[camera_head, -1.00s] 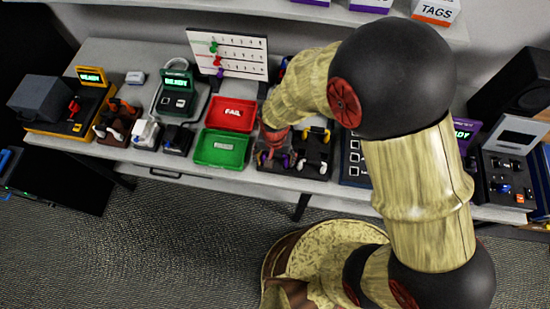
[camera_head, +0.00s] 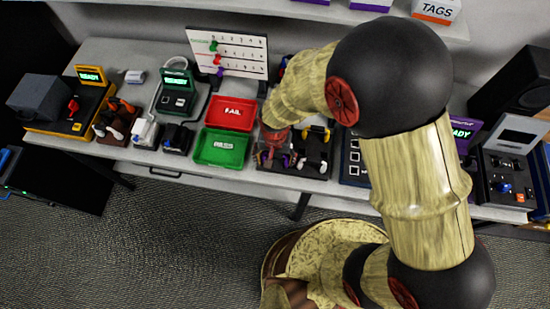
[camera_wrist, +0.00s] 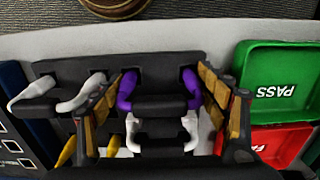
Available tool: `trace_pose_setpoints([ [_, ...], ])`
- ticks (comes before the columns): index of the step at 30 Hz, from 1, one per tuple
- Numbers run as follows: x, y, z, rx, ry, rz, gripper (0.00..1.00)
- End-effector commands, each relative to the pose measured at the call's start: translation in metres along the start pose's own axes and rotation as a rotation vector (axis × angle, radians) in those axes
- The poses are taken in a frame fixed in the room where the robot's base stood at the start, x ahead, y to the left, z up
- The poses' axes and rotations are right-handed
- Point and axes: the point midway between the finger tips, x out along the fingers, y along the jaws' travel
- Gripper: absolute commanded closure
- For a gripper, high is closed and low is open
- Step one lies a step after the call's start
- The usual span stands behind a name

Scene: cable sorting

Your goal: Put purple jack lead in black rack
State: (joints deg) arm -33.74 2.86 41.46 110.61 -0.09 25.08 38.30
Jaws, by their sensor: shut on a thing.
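The purple jack lead (camera_wrist: 127,90) is between my gripper's fingers in the wrist view, with both purple ends showing at either side of a black block. My gripper (camera_wrist: 160,82) is shut on it, one finger at each side. The black rack (camera_wrist: 72,66) lies right under the lead; the lead looks in or just above it, and contact is hard to tell. In the head view my gripper (camera_head: 272,152) is over the left part of the black rack (camera_head: 297,171), and my wrist hides most of the lead.
White leads (camera_wrist: 72,97) and a yellow lead (camera_wrist: 68,152) sit around the rack, close to my fingers. A green PASS tray (camera_head: 221,160) and a red FAIL tray (camera_head: 230,104) stand just left of the rack in the head view. A pegged white board (camera_head: 245,68) stands behind.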

Motion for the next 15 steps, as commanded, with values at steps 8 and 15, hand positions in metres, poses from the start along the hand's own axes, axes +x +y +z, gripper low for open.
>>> trace_pose_setpoints([
  [8,-0.0002,0.0,0.0,0.0,0.0,0.0,0.17],
  [15,-0.0001,0.0,0.0,0.0,0.0,0.0,0.05],
])
